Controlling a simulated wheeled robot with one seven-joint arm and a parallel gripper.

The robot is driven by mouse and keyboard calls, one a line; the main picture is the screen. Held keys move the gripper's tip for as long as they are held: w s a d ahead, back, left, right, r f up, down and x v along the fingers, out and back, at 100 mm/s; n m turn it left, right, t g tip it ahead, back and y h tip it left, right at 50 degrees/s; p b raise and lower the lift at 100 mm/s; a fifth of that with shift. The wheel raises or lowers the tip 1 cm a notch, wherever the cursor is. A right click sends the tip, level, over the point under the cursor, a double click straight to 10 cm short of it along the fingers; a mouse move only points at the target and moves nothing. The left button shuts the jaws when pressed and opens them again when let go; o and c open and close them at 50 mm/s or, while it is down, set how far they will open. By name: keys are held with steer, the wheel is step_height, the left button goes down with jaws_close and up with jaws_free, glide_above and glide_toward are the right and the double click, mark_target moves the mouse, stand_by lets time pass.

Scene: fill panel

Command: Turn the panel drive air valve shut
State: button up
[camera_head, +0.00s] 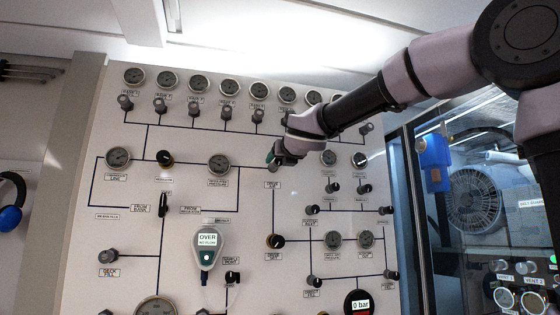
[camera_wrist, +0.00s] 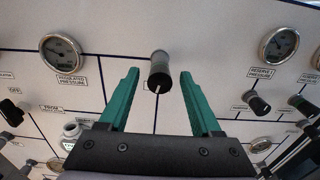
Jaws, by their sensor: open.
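The valve knob in front of my gripper is black with a pale mark on its end, and it shows in the wrist view (camera_wrist: 159,70) on the white panel. Its label is partly hidden, so I cannot read it as the drive air valve for sure. My gripper (camera_wrist: 160,78) is open, with green fingers on either side of the knob and a visible gap to each.
The panel carries several gauges and knobs. A regulated pressure gauge (camera_wrist: 62,52) is left of the knob and a reserve pressure gauge (camera_wrist: 279,46) right. A glazed cabinet (camera_head: 480,190) stands at right.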

steer(key=shift+c, duration=0.3)
jaws_close()
